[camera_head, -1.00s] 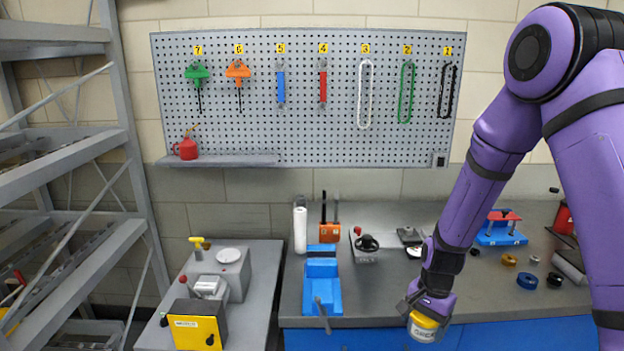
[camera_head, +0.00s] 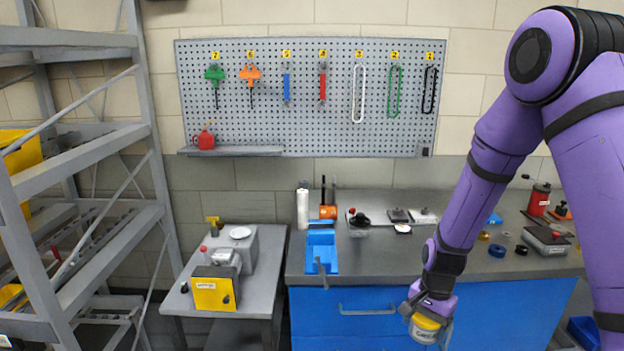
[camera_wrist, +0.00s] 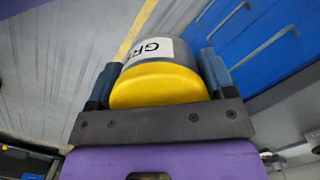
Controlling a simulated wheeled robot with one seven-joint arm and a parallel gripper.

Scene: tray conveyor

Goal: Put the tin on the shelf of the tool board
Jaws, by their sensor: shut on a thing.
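The tin (camera_head: 425,328) has a yellow end and a grey body with a white label, partly readable as "GR". In the wrist view the tin (camera_wrist: 160,84) sits between the two fingers of my gripper (camera_wrist: 158,80), which is shut on it. In the head view my gripper (camera_head: 428,315) holds the tin low, in front of the blue workbench drawers. The tool board (camera_head: 310,95) hangs on the far wall. Its shelf (camera_head: 245,150) is a grey ledge at the board's lower left. A red oil can (camera_head: 204,138) stands near the shelf's left end; the rest is bare.
A workbench (camera_head: 400,258) with a blue vise (camera_head: 321,250) and other tools stands below the board. A small grey table (camera_head: 200,299) with a yellow-fronted box (camera_head: 214,289) is left of it. A grey rack (camera_head: 100,150) stands at the far left.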

